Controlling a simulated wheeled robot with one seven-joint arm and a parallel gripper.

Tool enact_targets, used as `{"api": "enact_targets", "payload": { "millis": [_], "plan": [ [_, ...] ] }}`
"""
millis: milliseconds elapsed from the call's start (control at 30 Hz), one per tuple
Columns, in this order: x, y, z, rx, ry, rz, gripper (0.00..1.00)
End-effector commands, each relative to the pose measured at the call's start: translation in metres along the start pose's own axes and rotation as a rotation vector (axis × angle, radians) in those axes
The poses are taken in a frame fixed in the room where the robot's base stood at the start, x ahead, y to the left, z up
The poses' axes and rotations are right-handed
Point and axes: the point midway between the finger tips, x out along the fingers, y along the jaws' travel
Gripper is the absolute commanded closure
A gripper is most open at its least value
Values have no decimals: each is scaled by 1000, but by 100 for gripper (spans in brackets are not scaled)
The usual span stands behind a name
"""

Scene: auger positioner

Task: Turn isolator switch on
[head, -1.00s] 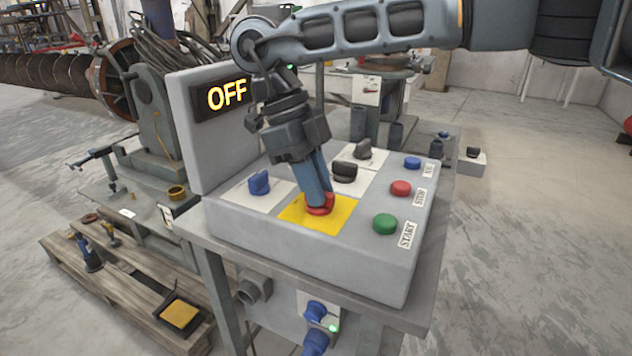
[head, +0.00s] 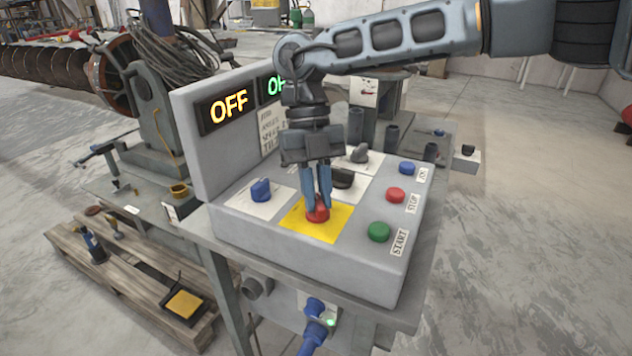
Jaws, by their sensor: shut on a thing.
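The isolator switch appears to be the red knob (head: 318,214) on a yellow plate (head: 338,224) on top of the grey control box (head: 270,232). My gripper (head: 318,206) points down over it, with its blue fingers closed around the knob. The fingers hide part of the knob, so its exact angle is hard to tell. A display (head: 228,105) on the upright panel reads OFF in yellow. A second display (head: 271,86) beside it shows green letters starting with O, partly hidden by my arm.
A blue knob (head: 261,189) stands left of the yellow plate. A black knob (head: 343,178) sits close behind my fingers, and another dark knob (head: 360,154) is farther back. Green (head: 378,232), red (head: 396,195) and blue (head: 407,168) buttons line the right side.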

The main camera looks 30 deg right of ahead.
Motion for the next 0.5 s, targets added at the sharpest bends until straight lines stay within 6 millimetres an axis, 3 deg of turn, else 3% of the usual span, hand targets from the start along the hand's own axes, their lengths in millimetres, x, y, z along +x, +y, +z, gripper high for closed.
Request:
{"api": "enact_targets", "payload": {
  "millis": [500],
  "plan": [
    [-3,-3,-1,440,-2,183,100]
  ]
}}
